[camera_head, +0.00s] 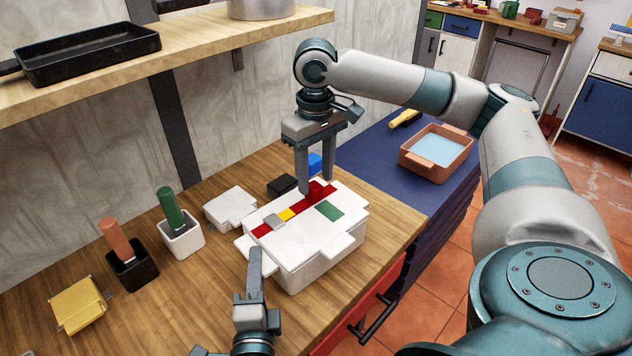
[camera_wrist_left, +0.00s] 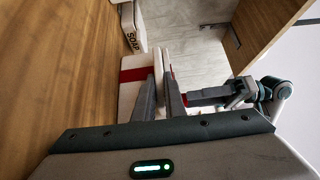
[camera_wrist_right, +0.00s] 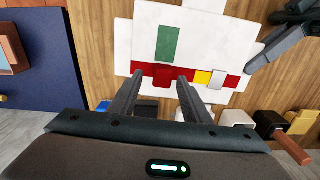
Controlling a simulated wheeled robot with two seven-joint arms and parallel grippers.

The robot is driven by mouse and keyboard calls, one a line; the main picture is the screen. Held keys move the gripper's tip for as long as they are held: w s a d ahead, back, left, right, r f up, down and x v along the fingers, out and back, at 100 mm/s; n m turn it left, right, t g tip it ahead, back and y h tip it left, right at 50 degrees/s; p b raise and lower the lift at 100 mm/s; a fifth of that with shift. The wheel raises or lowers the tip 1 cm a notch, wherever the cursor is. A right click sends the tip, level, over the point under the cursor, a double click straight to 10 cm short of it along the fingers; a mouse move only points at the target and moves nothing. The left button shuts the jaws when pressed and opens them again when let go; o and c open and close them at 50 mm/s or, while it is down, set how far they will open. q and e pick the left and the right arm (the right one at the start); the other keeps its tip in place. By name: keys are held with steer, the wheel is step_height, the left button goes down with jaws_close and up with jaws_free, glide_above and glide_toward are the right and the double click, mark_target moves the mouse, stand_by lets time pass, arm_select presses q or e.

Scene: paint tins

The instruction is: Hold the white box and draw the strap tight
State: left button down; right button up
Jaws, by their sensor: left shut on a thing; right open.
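The white box (camera_head: 315,250) stands on the wooden worktop, with a green patch (camera_head: 330,210) on its top. The red strap (camera_head: 319,190) lies across the top, with a yellow piece (camera_head: 287,214) and a grey buckle-like piece (camera_head: 273,221) along it. My left gripper (camera_head: 255,252) is shut on the white box at its near left side; the exact grip is partly hidden. The box also shows in the left wrist view (camera_wrist_left: 131,95). My right gripper (camera_head: 317,186) is open, pointing down over the strap's far right part, which shows between its fingertips in the right wrist view (camera_wrist_right: 161,77).
A white piece (camera_head: 230,207), a black block (camera_head: 282,185) and a blue block (camera_head: 315,162) lie behind the box. Cups with green (camera_head: 170,207) and orange (camera_head: 116,238) handles and a yellow box (camera_head: 79,304) stand left. A shelf (camera_head: 200,47) overhangs the back.

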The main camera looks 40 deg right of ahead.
mark_target(316, 184)
arm_select(q)
steer(key=shift+a+f, duration=0.1)
steer(key=shift+f, duration=0.35)
arm_select(e)
step_height(316, 184, up, 9)
arm_select(q)
steer(key=c, duration=1.7)
jaws_free()
steer(key=shift+c, duration=0.2)
steer(key=shift+w+r, duration=0.1)
steer(key=shift+r, duration=0.05)
steer(key=shift+r, duration=0.1)
steer(key=v, duration=1.2)
arm_select(e)
steer(key=shift+d, duration=0.1)
